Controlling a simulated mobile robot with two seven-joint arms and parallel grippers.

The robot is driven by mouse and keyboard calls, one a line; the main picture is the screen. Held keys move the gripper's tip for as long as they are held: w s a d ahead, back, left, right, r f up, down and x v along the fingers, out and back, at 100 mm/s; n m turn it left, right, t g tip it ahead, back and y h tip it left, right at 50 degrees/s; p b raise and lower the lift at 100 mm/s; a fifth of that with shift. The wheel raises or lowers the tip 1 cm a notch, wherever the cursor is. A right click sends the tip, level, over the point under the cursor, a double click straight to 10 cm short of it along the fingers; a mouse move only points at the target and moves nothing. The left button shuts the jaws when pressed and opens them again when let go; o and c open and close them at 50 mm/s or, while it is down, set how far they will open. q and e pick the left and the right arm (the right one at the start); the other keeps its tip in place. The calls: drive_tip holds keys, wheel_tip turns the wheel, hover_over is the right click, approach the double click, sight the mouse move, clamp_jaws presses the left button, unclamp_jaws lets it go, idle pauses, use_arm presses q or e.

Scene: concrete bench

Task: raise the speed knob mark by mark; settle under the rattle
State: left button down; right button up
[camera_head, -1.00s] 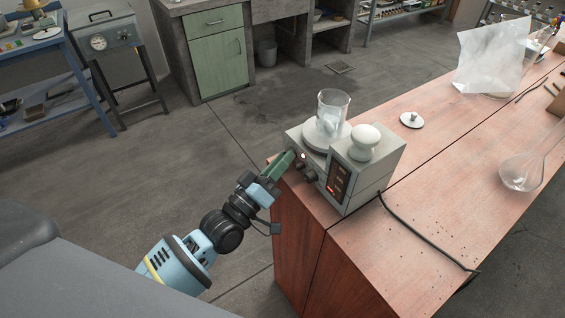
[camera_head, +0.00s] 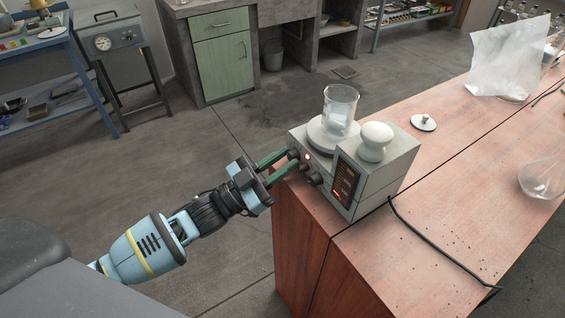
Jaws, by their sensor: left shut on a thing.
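A grey stirrer box (camera_head: 385,185) stands on the near left end of the wooden bench. A glass beaker (camera_head: 341,105) with something whitish in it stands on its round plate (camera_head: 325,137). Dark knobs are on its left face, beside a dark panel with a lit red mark (camera_head: 344,186). My left gripper (camera_head: 290,163) reaches in from the left, its green fingers shut on the far knob, the speed knob (camera_head: 294,154), largely hidden by them. The near knob (camera_head: 315,178) is free. The knob's marks are too small to read. My right gripper is not in view.
A white rounded knob-like piece (camera_head: 375,138) sits on top of the box. A black cable (camera_head: 430,240) runs along the bench. A small white disc (camera_head: 423,122), a clear sheet (camera_head: 507,58) and a glass flask (camera_head: 543,177) stand farther right. The bench front is clear.

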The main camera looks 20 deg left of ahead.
use_arm(q)
drive_tip(key=shift+m+g+h, duration=0.3)
drive_tip(key=shift+m+g, duration=0.2)
drive_tip(key=shift+m, duration=0.7)
drive_tip(key=c, duration=1.5)
unclamp_jaws()
drive_tip(key=shift+a, duration=0.1)
drive_tip(key=shift+b+v, duration=0.65)
drive_tip(key=shift+v, duration=3.2)
